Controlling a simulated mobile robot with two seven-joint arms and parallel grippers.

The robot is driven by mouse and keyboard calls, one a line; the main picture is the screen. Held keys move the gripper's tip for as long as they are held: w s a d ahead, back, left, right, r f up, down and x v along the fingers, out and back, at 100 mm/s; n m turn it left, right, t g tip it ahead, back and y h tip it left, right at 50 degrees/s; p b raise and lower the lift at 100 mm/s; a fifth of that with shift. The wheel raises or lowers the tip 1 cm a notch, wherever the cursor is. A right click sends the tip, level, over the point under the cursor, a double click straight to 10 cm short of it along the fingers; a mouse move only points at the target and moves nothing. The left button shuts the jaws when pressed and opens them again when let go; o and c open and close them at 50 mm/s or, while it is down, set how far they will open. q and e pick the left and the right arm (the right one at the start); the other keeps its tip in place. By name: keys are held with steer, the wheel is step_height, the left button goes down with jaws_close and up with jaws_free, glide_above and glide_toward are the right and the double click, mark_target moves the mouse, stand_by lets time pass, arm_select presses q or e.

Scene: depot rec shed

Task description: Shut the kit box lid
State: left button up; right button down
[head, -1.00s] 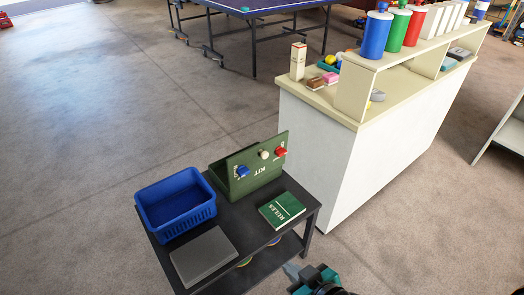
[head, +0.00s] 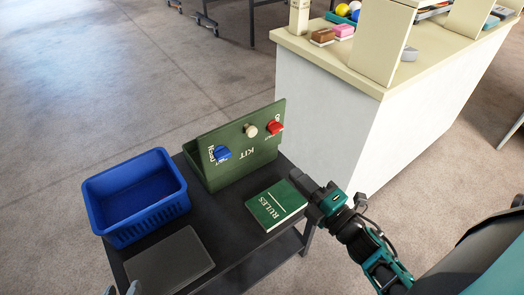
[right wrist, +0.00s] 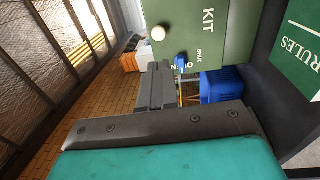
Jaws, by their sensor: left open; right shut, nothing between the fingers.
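The green kit box (head: 232,172) stands at the back of a small dark table. A green panel marked KIT (head: 247,140) stands up from it, seemingly the raised lid, with blue, cream and red knobs on its face. The panel also shows in the right wrist view (right wrist: 225,45). My right gripper (head: 304,183) is shut and empty, beside the far right corner of the green rules book, to the right of the box and apart from it. My left gripper (head: 122,290) is open; only its fingertips show at the bottom left edge, near the table's front left.
A blue basket (head: 137,198) stands left of the kit box. A flat dark grey slab (head: 168,262) lies in front of it. The green rules book (head: 276,204) lies at the table's right. A pale counter (head: 325,105) stands behind to the right. Floor at left is clear.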

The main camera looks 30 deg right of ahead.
mark_target(254, 133)
steer(key=w, duration=0.4)
steer(key=w+a+b, duration=0.1)
steer(key=w, duration=0.3)
steer(key=w+a+r, duration=0.1)
steer(key=w, duration=0.3)
steer(key=shift+w+a+r+b, duration=0.1)
steer(key=shift+w+b, duration=0.2)
steer(key=shift+w+a, duration=0.1)
steer(key=shift+w, duration=0.35)
arm_select(q)
steer(key=shift+d+f, duration=0.3)
steer(key=shift+f, duration=0.15)
arm_select(e)
steer(key=shift+w, duration=0.1)
arm_select(q)
steer(key=shift+r, duration=0.1)
arm_select(e)
steer(key=shift+r, duration=0.1)
